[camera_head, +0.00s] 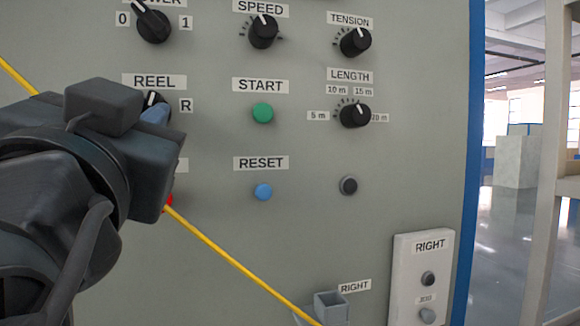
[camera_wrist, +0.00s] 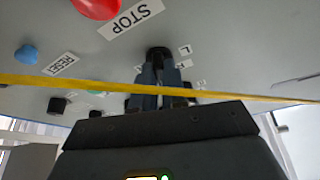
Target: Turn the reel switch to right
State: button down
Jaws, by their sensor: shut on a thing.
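The black reel switch (camera_head: 156,97) sits under the REEL label on the grey panel. Its white pointer mark looks near upright, leaning slightly right, with the R label (camera_head: 186,105) to its right. My gripper (camera_head: 154,114) is at the switch, its blue-grey fingers shut on the knob. My arm hides the lower part of the switch and its left side. In the wrist view, which is upside down, the switch (camera_wrist: 157,52) shows between the fingertips of my gripper (camera_wrist: 159,65).
The red stop button (camera_wrist: 95,6) is close to the switch. The green START button (camera_head: 263,113) and blue RESET button (camera_head: 263,192) are to the right.

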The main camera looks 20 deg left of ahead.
jog(key=m+h+b, duration=0.1)
jog(key=m+b, duration=0.1)
jog(key=m, duration=0.1)
jog(key=m+h+b, duration=0.2)
jog(key=m, duration=0.2)
jog(key=shift+a+h+b, duration=0.2)
jog(key=shift+h+b, duration=0.1)
jog(key=shift+b, duration=0.05)
jog(key=shift+m, duration=0.3)
jog(key=c, duration=1.2)
grip_release()
jog(key=shift+s+r, duration=0.1)
jog(key=shift+o, duration=0.2)
jog(key=shift+s, duration=0.1)
jog(key=v, duration=0.7)
jog(key=shift+s, duration=0.25)
jog(key=shift+d+f, duration=0.15)
jog(key=shift+f, duration=0.05)
